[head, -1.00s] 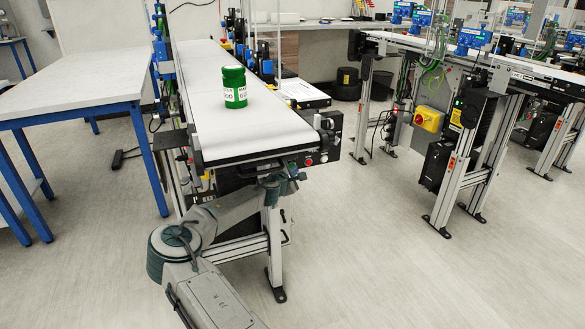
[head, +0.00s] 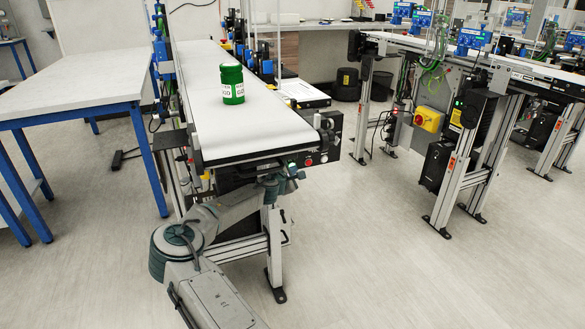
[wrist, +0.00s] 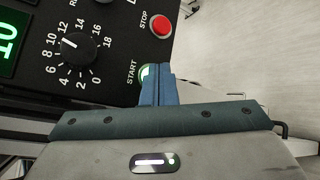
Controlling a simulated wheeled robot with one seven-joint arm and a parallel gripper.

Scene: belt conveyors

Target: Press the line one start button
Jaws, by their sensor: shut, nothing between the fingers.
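The START button (wrist: 145,72) glows pale green on the black control panel (wrist: 110,45) in the wrist view. My gripper (wrist: 160,72) is shut, its blue fingertips together at the button's right side and covering part of it. Whether the fingertips touch or press the button cannot be told. In the head view, my gripper (head: 285,177) is at the front of the near conveyor, just below the panel (head: 322,157). The green START button (head: 292,164) shows small there. No line number is readable on this panel.
A red STOP button (wrist: 160,26) and a numbered dial (wrist: 78,47) sit nearby. A green jar (head: 232,86) stands on the white conveyor belt (head: 240,130). A blue-legged table (head: 75,80) is at left; another conveyor (head: 470,65) is at right. Floor between is open.

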